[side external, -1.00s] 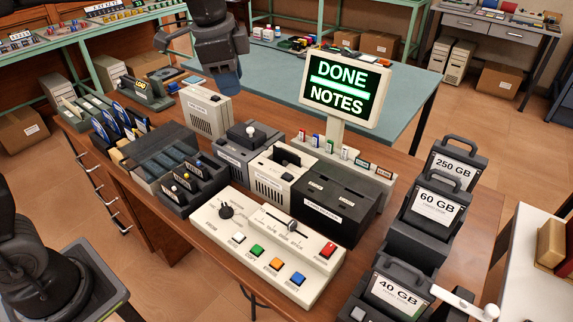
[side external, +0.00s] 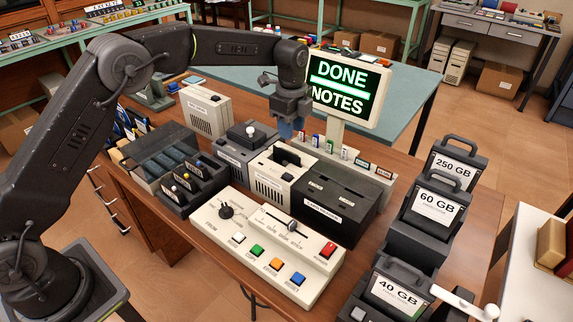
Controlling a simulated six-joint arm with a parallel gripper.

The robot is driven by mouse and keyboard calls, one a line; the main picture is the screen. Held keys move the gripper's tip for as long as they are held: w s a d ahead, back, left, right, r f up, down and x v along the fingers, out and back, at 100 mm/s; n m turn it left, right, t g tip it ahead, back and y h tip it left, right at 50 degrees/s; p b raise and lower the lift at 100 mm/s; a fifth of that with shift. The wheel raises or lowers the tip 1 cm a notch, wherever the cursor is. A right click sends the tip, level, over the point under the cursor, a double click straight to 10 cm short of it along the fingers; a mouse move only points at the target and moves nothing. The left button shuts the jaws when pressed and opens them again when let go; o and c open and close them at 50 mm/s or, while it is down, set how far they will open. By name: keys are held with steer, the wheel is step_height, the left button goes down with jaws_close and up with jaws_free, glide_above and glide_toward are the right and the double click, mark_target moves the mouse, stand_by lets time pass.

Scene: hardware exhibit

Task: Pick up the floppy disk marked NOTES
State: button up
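My gripper (side external: 287,131) points down above the beige drive box (side external: 272,184), at the back of the wooden desk. The screen (side external: 343,88) right of my gripper shows DONE and NOTES in green. Blue disks (side external: 125,124) stand in a rack at the left, partly hidden by my arm. No disk label reading NOTES can be made out.
A control panel (side external: 262,247) with coloured buttons lies in front. A black box (side external: 330,199) stands right of the drive. Small coloured cards (side external: 330,146) stand behind it. Drive units marked 250 GB (side external: 455,168), 60 GB (side external: 436,206) and 40 GB (side external: 397,291) line the right.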

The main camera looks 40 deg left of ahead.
mark_target(286, 165)
steer(key=f, duration=0.7)
steer(key=shift+s+a+f, duration=0.15)
steer(key=shift+s+f, duration=0.15)
steer(key=shift+f, duration=0.1)
jaws_close()
